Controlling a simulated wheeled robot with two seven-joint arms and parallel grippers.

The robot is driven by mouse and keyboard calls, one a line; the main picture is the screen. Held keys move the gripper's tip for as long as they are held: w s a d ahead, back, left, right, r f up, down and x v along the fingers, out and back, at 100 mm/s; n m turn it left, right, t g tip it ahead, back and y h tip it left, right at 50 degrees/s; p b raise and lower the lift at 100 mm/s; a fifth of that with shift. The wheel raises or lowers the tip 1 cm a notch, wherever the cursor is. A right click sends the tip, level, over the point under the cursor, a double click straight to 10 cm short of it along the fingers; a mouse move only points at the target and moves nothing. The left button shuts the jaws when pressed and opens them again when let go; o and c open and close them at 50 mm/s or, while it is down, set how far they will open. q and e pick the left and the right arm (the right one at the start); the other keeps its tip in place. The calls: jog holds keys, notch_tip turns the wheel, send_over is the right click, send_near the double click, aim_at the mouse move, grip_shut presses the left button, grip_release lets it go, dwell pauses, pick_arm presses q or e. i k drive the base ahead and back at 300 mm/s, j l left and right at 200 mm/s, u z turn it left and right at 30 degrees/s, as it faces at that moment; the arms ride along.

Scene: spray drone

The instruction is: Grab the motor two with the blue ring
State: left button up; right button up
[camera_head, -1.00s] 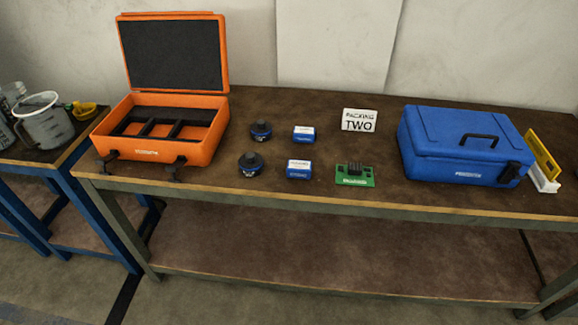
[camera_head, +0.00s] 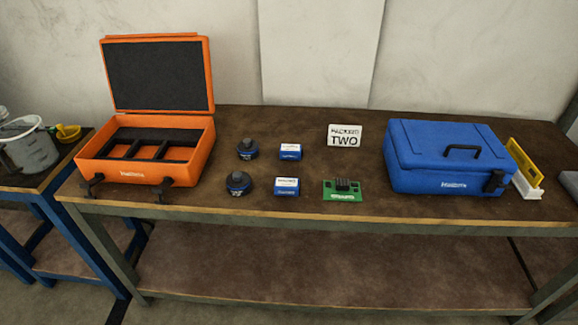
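Two dark round motors with blue on their lower parts stand on the brown table, left of the middle. The back motor (camera_head: 247,149) is farther from the table's front edge. The front motor (camera_head: 238,183) stands nearer to the edge. Both look alike at this size, and I cannot read which one is marked two. Neither of my grippers shows in the head view. Nothing touches the motors.
An open orange case (camera_head: 145,172) with black dividers stands left of the motors. Two small blue-and-white boxes (camera_head: 290,152) (camera_head: 287,187), a green circuit board (camera_head: 342,190), a "PACKING TWO" sign (camera_head: 345,135) and a closed blue case (camera_head: 450,160) stand to the right. The table (camera_head: 330,213) has a lower shelf.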

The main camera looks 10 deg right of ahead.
aim_at(248, 149)
jog(key=j+z, duration=0.1)
jog(key=z, duration=0.4)
jog(key=j+z, duration=0.15)
jog(key=z, duration=0.3)
jog(key=j+z, duration=0.15)
jog(key=z, duration=0.35)
jog(key=j+z, duration=0.25)
jog(key=j, duration=0.2)
jog(key=k+j+z, duration=0.25)
jog(key=j, duration=0.15)
jog(key=j+z, duration=0.25)
jog(key=j, duration=0.15)
jog(key=k+j+z, duration=0.25)
jog(key=k+j, duration=0.2)
jog(key=j, duration=0.15)
jog(key=k+j, duration=0.15)
jog(key=j, duration=0.25)
jog(key=k+j, duration=0.2)
jog(key=j, duration=0.15)
